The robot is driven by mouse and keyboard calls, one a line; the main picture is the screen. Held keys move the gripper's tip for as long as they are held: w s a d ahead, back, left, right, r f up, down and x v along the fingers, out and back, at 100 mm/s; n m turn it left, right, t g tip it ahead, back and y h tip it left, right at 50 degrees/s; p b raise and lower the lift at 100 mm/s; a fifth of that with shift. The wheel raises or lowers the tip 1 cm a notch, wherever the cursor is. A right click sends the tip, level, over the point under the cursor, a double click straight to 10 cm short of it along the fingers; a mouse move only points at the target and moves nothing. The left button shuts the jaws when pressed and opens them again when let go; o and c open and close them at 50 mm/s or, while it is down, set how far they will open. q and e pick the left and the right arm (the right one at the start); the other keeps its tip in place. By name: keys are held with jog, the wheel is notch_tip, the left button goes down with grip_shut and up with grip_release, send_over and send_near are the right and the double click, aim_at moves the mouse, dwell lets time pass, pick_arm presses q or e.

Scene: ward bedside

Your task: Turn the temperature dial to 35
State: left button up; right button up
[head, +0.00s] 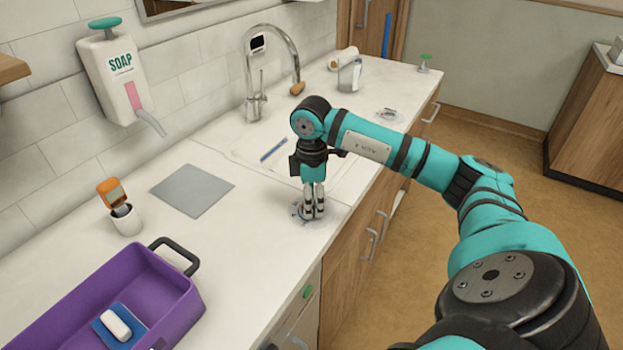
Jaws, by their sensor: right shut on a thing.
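My right gripper (314,214) points straight down at the front of the white counter, just before the sink. Its fingers are shut on a small round dial (299,212), which is mostly hidden by them. Only a pale rim with bluish marks shows around the fingertips. The dial's numbers and pointer cannot be read. My left gripper is not in view.
A purple tray (188,312) with a dark handle stands at lower left. A grey mat (192,190) and a white cup (126,221) lie behind it. A tall faucet (257,105) and a soap dispenser (112,75) are farther back.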

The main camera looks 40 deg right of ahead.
jog(key=shift+d+r, duration=0.1)
jog(key=o, duration=1.2)
jog(key=shift+c, duration=0.2)
notch_tip(320, 180, up, 12)
